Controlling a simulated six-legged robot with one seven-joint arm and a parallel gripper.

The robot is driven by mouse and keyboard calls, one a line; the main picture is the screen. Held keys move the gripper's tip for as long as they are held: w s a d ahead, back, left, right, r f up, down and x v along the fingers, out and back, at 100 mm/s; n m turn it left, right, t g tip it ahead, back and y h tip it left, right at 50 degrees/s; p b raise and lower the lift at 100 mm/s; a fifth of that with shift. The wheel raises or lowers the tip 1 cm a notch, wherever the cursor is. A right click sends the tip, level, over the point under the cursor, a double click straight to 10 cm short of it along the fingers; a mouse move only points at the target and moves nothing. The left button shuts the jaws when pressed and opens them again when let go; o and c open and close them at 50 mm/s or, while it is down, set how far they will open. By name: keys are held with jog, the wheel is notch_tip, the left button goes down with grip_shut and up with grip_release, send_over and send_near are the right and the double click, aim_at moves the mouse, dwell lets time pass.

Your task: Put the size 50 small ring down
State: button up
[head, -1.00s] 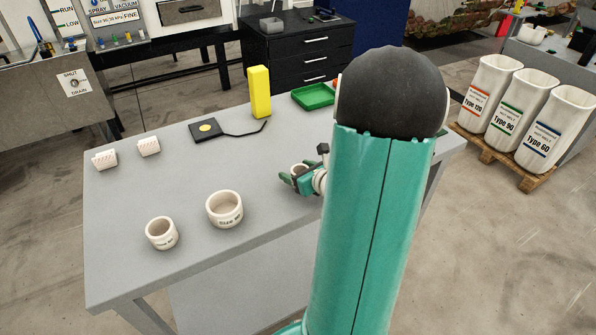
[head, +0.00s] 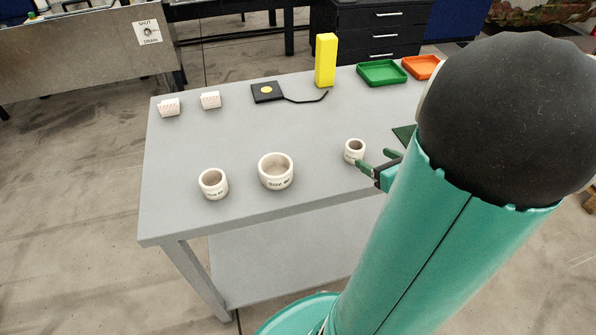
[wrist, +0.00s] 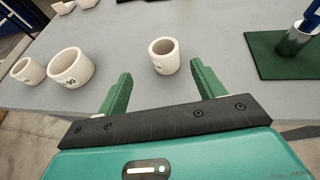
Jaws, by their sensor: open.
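The small white ring (head: 355,150) stands upright on the grey table at the right of the row of rings. It also shows in the wrist view (wrist: 164,57), just beyond the fingertips and between their lines. Its label is too small to read. My gripper (head: 378,160) is open and empty, close to the table; its two green fingers (wrist: 158,80) are spread apart with a gap to the ring. A larger white ring (head: 276,172) and another white ring (head: 213,184) stand to the left. My arm hides part of the table's right side.
A green mat (wrist: 285,55) with a blue-handled metal tool (wrist: 297,38) lies right of the ring. A yellow block (head: 326,60), black pad (head: 267,92), green tray (head: 381,72), orange tray (head: 421,67) and white racks (head: 210,100) stand along the back. The table's middle is clear.

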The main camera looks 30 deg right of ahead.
jog(key=w+a+r+n+g+y, duration=0.2)
jog(key=a+n+g+y, duration=0.15)
jog(key=a+n, duration=0.65)
jog(key=w+a+r+n+g+y, duration=0.2)
jog(key=w+a+r+n+y, duration=0.15)
jog(key=a+n, duration=0.55)
jog(key=s+a+r+n+g+h, duration=0.1)
jog(key=s+a+r+n+h, duration=0.1)
jog(key=a+n, duration=0.4)
jog(key=s+a+r+n+g+h, duration=0.1)
jog(key=s+a+r+n+h, duration=0.2)
jog(key=n, duration=0.9)
jog(key=s+a+r, duration=0.1)
jog(key=a, duration=0.2)
jog(key=shift+s+a+r, duration=0.15)
jog(key=shift+s+r, duration=0.2)
jog(key=shift+r, duration=0.05)
